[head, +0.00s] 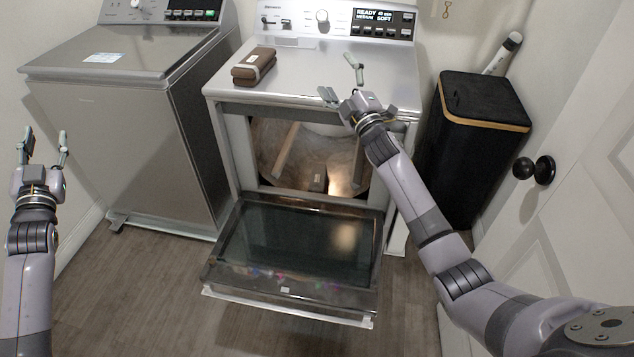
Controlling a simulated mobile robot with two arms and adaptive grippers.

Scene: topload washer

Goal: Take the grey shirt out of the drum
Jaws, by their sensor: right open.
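The front-loading machine (305,80) in the middle stands with its door (295,245) folded down, and its drum (270,140) is exposed. Inside, a small brownish thing with a pale stripe (318,182) lies on the drum floor. I cannot make out a grey shirt for certain; part of the drum is hidden by the top frame and my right arm. My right gripper (341,82) is open and empty, above the machine's front top edge, outside the drum opening. My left gripper (45,146) is open and empty at the far left, in front of the washer.
A brown folded bundle with a grey band (254,66) lies on the machine's top at left. A closed grey top-load washer (130,110) stands to the left. A black bin (470,135) and a white door with a black knob (534,170) are at right. The floor in front is clear.

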